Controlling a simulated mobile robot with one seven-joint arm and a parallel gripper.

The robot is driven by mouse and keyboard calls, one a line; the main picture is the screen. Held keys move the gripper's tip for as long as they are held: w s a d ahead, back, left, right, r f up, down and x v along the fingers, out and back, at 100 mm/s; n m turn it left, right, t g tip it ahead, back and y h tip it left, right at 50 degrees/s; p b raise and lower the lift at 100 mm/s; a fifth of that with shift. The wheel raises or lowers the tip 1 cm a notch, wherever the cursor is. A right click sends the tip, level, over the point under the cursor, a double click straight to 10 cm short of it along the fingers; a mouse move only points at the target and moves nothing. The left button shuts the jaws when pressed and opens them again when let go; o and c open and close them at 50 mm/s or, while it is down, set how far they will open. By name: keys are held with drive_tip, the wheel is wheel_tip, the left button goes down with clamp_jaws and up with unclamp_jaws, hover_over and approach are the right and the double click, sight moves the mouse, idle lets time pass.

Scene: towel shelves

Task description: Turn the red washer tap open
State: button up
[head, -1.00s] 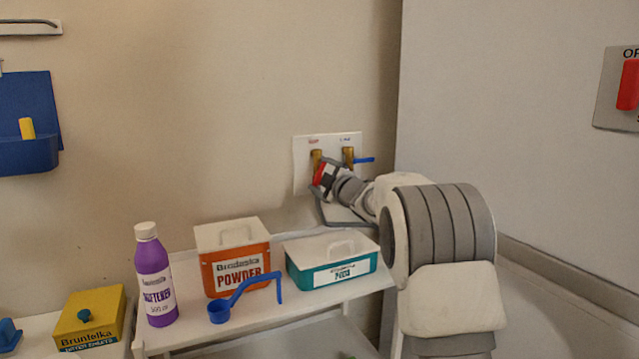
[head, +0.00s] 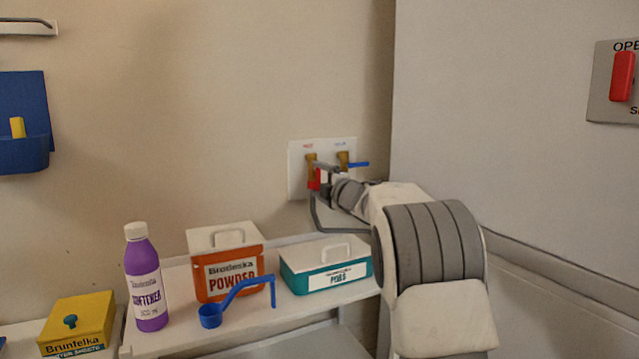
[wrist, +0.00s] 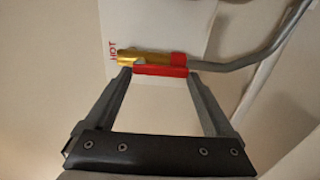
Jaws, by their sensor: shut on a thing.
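The red washer tap handle (head: 314,179) hangs below the left brass valve (head: 311,160) on the white wall plate (head: 298,184). In the wrist view, the red handle (wrist: 160,71) lies crosswise beside the brass valve (wrist: 140,58), near the printed word HOT. My gripper (wrist: 159,73) has one fingertip at each end of the red handle and is shut on it. In the head view my gripper (head: 322,178) reaches the tap from the right and partly covers the handle. The blue tap handle (head: 358,164) points right from the second brass valve (head: 343,160).
A grey curved pipe (wrist: 270,52) passes close to my right finger. Below on the shelf (head: 255,317) stand a teal box (head: 298,282), an orange powder box (head: 205,278), a blue scoop (head: 210,316) and a purple bottle (head: 145,285). A grey panel (head: 520,120) rises at right.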

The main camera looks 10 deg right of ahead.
drive_tip(key=shift+f, duration=0.15)
drive_tip(key=o, duration=1.1)
drive_tip(key=shift+s, duration=0.1)
drive_tip(key=shift+s+d, duration=0.1)
drive_tip(key=shift+s, duration=0.15)
drive_tip(key=p+v, duration=0.1)
drive_tip(key=v, duration=1.5)
drive_tip(key=shift+s+d, duration=0.1)
drive_tip(key=shift+s, duration=0.2)
